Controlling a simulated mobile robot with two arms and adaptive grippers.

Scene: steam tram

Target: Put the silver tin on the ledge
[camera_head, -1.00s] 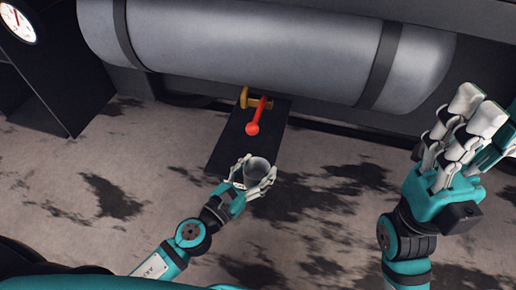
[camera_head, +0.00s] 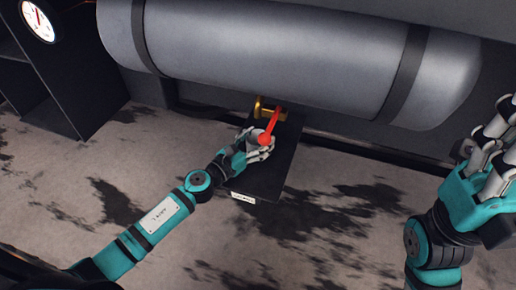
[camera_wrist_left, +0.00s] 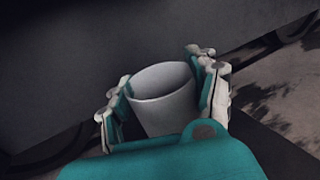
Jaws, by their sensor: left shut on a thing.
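The silver tin (camera_wrist_left: 165,100) is a plain cup-like can with an open top. My left gripper (camera_head: 262,143) is shut around it, and in the left wrist view its fingers flank the tin on both sides. In the head view the tin is mostly hidden by the fingers and a red knob. The ledge (camera_head: 264,183) is a dark flat plate with a small white label on its front edge. My left gripper and the tin are over the ledge; their height above it is unclear. My right gripper (camera_head: 493,140) is at the right edge, partly cut off, with no object visible in it.
A lever with a red ball knob (camera_head: 265,140) and a brass bracket (camera_head: 267,110) stands at the back of the ledge, overlapping my left gripper in view. A big grey cylinder (camera_head: 270,55) spans the back. A dark cabinet with a gauge (camera_head: 38,20) is at far left.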

